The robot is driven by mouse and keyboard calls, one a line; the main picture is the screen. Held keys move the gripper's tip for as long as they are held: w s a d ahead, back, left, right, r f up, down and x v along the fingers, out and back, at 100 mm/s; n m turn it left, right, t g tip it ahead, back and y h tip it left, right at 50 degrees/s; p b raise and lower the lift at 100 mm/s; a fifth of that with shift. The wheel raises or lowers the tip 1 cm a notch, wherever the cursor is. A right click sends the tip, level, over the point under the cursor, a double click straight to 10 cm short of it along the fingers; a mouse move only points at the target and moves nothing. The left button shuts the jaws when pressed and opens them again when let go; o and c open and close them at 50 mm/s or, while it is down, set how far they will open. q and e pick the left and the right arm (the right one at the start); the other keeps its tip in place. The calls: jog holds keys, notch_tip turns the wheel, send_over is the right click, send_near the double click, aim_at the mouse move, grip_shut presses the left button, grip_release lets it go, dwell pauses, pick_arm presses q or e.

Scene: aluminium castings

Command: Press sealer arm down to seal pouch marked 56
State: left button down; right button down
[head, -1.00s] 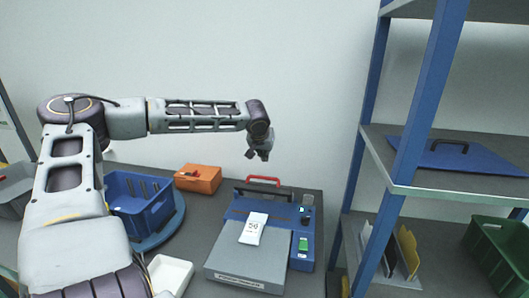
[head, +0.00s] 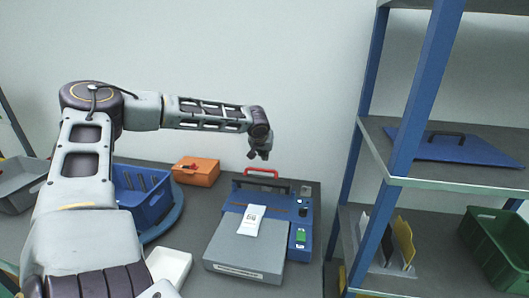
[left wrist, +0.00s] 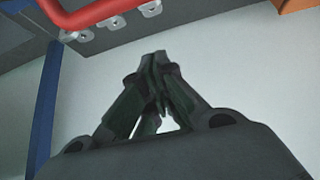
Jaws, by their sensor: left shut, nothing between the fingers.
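The sealer (head: 228,226) is a blue machine with a grey front plate on the bench. Its red handle (head: 262,172) stands at the back, above a dark bar (head: 262,186). A white pouch (head: 250,220) with small dark print lies on the sealer, its upper end toward the bar; I cannot read the number surely. My left gripper (head: 258,157) is shut and empty, just above and behind the red handle, apart from it. In the left wrist view its fingertips (left wrist: 160,55) meet, and the red handle (left wrist: 95,15) shows at upper left. My right gripper is not in view.
A blue bin (head: 140,200) sits on a round blue base at left. An orange box (head: 196,171) and a white tray (head: 170,266) are near the sealer. A blue-posted shelf rack (head: 375,170) stands close on the right, with a green crate (head: 490,255).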

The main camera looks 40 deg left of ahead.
pick_arm(q)
jog(key=shift+s+d+f+p, duration=0.2)
jog(key=shift+s+d, duration=0.1)
jog(key=shift+s, duration=0.25)
jog(key=shift+s+d+f+p, duration=0.1)
jog(key=shift+s+d+f, duration=0.2)
jog(key=shift+s, duration=0.25)
jog(key=shift+s+d+f+p, duration=0.15)
jog(key=shift+s+d, duration=0.15)
jog(key=shift+s, duration=0.25)
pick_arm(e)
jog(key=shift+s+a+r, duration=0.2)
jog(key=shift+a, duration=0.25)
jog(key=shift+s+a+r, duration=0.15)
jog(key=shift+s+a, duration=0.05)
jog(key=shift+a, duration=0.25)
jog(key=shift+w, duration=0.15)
